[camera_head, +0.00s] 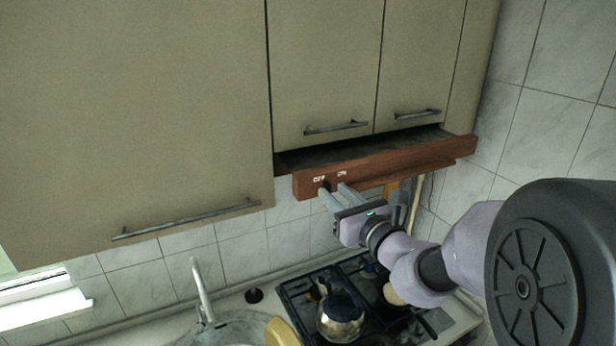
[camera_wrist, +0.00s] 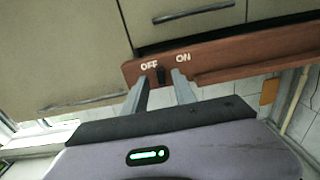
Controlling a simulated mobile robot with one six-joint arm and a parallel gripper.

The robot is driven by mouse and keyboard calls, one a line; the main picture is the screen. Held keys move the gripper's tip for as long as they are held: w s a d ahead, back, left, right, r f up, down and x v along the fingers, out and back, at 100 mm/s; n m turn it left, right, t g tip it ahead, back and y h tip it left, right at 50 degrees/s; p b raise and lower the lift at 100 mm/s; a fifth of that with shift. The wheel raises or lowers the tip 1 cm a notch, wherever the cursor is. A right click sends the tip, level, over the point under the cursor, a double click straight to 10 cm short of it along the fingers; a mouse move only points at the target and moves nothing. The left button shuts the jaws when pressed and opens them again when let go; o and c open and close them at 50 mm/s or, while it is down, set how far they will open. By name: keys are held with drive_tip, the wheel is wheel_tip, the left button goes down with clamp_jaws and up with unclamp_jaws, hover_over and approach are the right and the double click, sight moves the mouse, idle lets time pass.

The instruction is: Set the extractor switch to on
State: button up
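The extractor switch (camera_wrist: 161,75) is a small black knob on the front of the wooden extractor hood (camera_wrist: 225,65). White OFF and ON labels sit above it, and the knob is nearer OFF. In the head view the switch (camera_head: 325,185) is partly hidden by my fingers. My gripper (camera_wrist: 160,80) is open, with one finger to the left of the knob and one to the right. The right finger has a visible gap to the knob. I cannot tell whether the left finger touches it. The gripper also shows in the head view (camera_head: 334,192), at the hood's left part.
Beige cabinets (camera_head: 150,110) with bar handles are above and left of the hood. Below are a hob (camera_head: 300,293) with a metal kettle (camera_head: 340,318), and a sink (camera_head: 230,328) with a tap (camera_head: 201,288). Tiled walls close the back and right.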

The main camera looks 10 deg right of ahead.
drive_tip(key=shift+x, duration=0.8)
drive_tip(key=shift+s, duration=0.1)
clamp_jaws()
drive_tip(key=shift+d, duration=0.1)
idle(0.7)
